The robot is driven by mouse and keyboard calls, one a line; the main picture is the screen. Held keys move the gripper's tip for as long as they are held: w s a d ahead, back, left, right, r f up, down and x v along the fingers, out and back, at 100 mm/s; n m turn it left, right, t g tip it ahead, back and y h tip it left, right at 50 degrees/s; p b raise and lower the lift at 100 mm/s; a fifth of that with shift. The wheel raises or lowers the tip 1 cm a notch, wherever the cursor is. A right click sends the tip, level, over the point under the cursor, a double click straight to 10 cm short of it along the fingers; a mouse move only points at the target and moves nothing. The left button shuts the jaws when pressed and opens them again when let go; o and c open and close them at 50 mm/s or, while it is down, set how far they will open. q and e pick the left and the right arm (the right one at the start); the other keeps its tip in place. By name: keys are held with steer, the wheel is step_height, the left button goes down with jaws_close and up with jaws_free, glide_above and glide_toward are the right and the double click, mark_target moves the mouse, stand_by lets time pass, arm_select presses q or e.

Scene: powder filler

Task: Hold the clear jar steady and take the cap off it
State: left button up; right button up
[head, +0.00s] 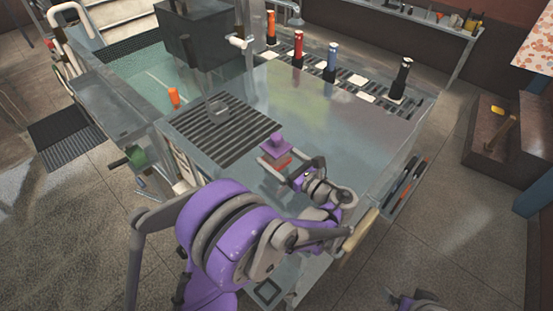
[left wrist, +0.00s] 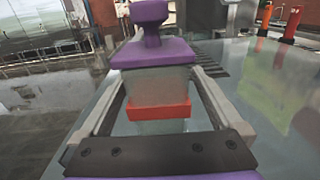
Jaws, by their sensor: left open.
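The clear jar (left wrist: 160,86) stands upright on the metal table, with a red band (left wrist: 160,110) around it and a square purple cap (left wrist: 152,52) with a knob on top. In the head view the purple cap (head: 276,146) and the red band (head: 283,163) show near the table's middle. My left gripper (head: 281,160) is open, with one finger on each side of the jar below the cap. In the left wrist view a gap shows beside the jar at each finger. Only a small part of my right arm shows at the bottom edge; its jaws are unclear.
A dark slatted grate (head: 222,130) lies left of the jar. Several coloured bottles, among them a red one (head: 298,48) and a black one (head: 401,78), stand along the back. A side tray (head: 408,188) holds tools at the right edge. The metal table (head: 335,125) is clear behind the jar.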

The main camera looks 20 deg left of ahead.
mark_target(277, 136)
arm_select(q)
steer(key=shift+s, duration=0.2)
steer(key=shift+c, duration=0.2)
steer(key=c, duration=1.4)
steer(key=shift+o, duration=0.2)
step_height(277, 136, up, 10)
steer(key=shift+r, duration=0.1)
steer(key=o, duration=0.9)
jaws_close()
steer(key=shift+d, duration=0.1)
